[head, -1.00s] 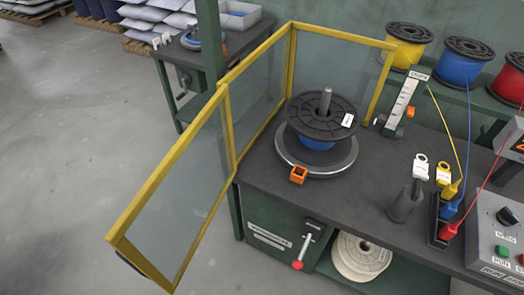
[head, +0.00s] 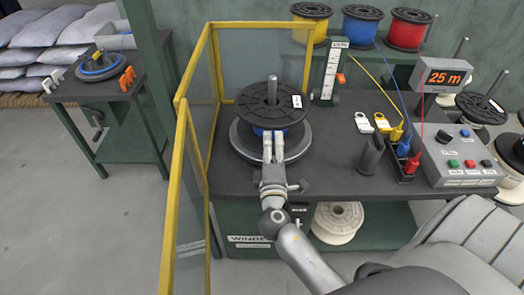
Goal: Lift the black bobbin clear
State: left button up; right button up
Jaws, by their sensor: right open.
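The black bobbin (head: 252,109) sits flat on the round grey turntable (head: 240,152), with an upright metal spindle (head: 272,88) through its centre. It has a white label on its top flange and blue wire (head: 257,133) wound below. My right gripper (head: 272,146) reaches in from the front. It is open, with its two fingers pointing at the bobbin's near side, just below the top flange. I cannot tell whether the fingers touch the bobbin. The fingers hide part of the blue winding. My left gripper is not in view.
A yellow-framed guard (head: 184,90) stands left of and behind the turntable. A gauge post (head: 330,76) stands behind right. Bench space right of the turntable is clear.

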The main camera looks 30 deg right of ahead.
aim_at(273, 129)
jog(key=x, duration=1)
jog(key=shift+d+p, duration=0.15)
jog(key=shift+p, duration=0.25)
grip_shut()
dwell(0.9)
